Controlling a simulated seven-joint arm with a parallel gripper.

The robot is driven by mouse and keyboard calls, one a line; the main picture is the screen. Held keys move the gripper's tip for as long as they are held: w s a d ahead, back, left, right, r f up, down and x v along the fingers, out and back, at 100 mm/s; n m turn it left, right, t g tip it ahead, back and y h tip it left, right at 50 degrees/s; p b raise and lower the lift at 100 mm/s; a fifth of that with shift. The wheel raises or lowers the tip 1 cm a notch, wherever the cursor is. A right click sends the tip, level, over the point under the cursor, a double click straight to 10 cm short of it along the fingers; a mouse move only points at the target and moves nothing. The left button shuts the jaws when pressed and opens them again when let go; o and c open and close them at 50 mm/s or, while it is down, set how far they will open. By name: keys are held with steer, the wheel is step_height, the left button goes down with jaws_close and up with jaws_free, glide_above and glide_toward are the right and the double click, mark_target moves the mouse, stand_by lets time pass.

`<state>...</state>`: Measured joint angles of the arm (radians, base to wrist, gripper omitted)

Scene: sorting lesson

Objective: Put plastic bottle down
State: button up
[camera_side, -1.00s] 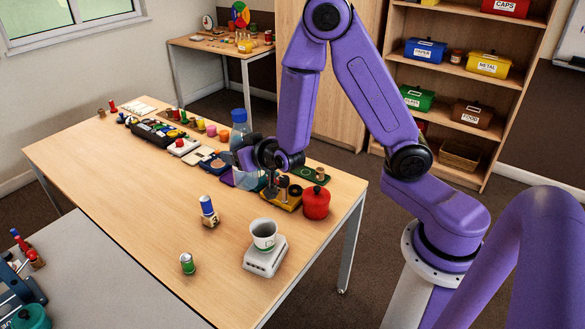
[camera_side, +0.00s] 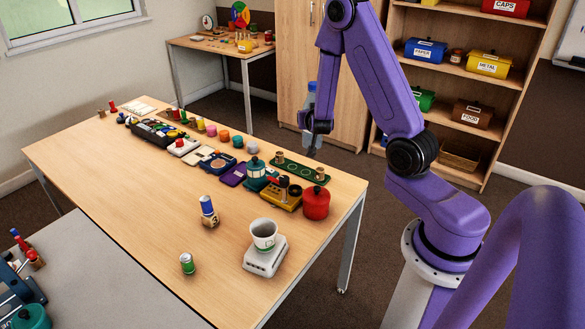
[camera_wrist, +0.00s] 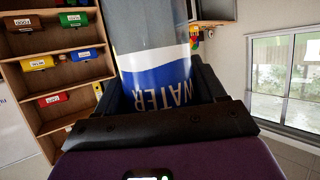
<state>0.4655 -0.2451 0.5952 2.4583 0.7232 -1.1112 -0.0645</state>
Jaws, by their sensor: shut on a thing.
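The plastic bottle (camera_side: 309,103) is clear with a blue cap. My gripper (camera_side: 314,126) is shut on it and holds it roughly upright in the air, beyond the far right edge of the wooden table (camera_side: 130,205) as seen from the side. In the wrist view the bottle (camera_wrist: 155,50) fills the top middle, between my dark jaws (camera_wrist: 160,95). Its white and blue label reads WATER.
Shelves with labelled boxes (camera_side: 488,64) stand behind. The table's front left is clear.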

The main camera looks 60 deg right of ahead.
steer(key=shift+w+f, duration=0.1)
steer(key=shift+f, duration=1.65)
steer(key=w+d+f, duration=0.3)
steer(key=w+f, duration=0.3)
steer(key=w+d+f, duration=0.3)
steer(key=w+f, duration=0.3)
steer(key=f, duration=0.1)
steer(key=shift+d, duration=0.4)
steer(key=shift+f, duration=0.5)
steer(key=o, duration=1)
steer(key=shift+r, duration=0.1)
